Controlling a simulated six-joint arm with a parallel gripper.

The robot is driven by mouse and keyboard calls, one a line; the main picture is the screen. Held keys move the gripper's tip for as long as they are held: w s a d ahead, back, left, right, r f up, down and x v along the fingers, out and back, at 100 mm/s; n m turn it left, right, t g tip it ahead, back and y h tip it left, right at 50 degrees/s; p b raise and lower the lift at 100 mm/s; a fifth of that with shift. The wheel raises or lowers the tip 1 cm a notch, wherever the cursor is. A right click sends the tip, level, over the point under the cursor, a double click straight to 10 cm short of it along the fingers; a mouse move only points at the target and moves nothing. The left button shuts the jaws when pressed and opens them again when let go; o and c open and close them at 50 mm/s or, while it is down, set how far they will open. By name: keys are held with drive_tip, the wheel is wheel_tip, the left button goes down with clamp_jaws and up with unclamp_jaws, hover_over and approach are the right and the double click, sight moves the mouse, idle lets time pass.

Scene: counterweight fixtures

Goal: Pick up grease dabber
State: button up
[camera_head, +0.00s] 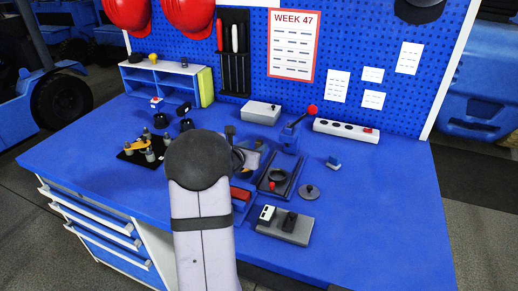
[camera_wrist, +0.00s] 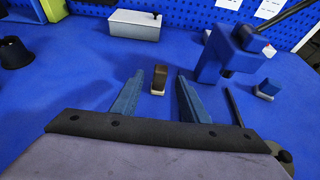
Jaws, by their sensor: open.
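A small upright block with a brown upper part and a pale foot, which I take to be the grease dabber (camera_wrist: 160,75), stands on the blue bench in the wrist view. My gripper (camera_wrist: 158,82) is open, with one blue finger on each side of the block. There is a visible gap to each finger, and nothing is held. In the head view my grey arm covers much of the middle of the bench, and I cannot clearly make out the block there.
A blue lever press (camera_wrist: 235,52) stands close to the right finger; it also shows in the head view (camera_head: 290,137). A grey box (camera_wrist: 134,24) lies behind. A small blue-and-white block (camera_wrist: 267,89) is at the right. A black cone-shaped piece (camera_wrist: 15,53) is at the left.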

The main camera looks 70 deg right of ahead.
sight(258, 145)
drive_tip(key=shift+p+x, duration=0.65)
drive_tip(key=shift+x, duration=2)
clamp_jaws()
